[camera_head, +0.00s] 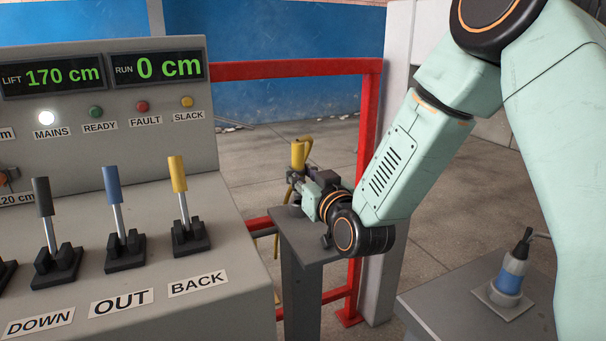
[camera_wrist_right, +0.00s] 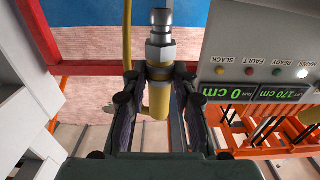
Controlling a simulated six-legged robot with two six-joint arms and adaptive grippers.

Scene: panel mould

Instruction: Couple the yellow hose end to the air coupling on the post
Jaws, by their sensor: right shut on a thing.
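My right gripper (camera_head: 312,190) is shut on the yellow hose end (camera_head: 298,154), which stands roughly upright above the grey post (camera_head: 300,270). In the right wrist view, the yellow body (camera_wrist_right: 159,100) sits between the fingers of my right gripper (camera_wrist_right: 160,88). A bright metal fitting (camera_wrist_right: 160,45) lies in line with it. I cannot tell whether this is the hose end's own nose or the air coupling, nor whether two parts touch. The yellow hose (camera_wrist_right: 127,35) runs alongside. My left gripper is not in view.
A grey control console (camera_head: 235,300) with levers fills the left; its displays read LIFT 170 cm and RUN 0 cm, and the MAINS lamp is lit. A red rail frame (camera_head: 290,68) stands behind the post. A blue fitting (camera_head: 511,272) stands on a grey table (camera_head: 440,310) at right.

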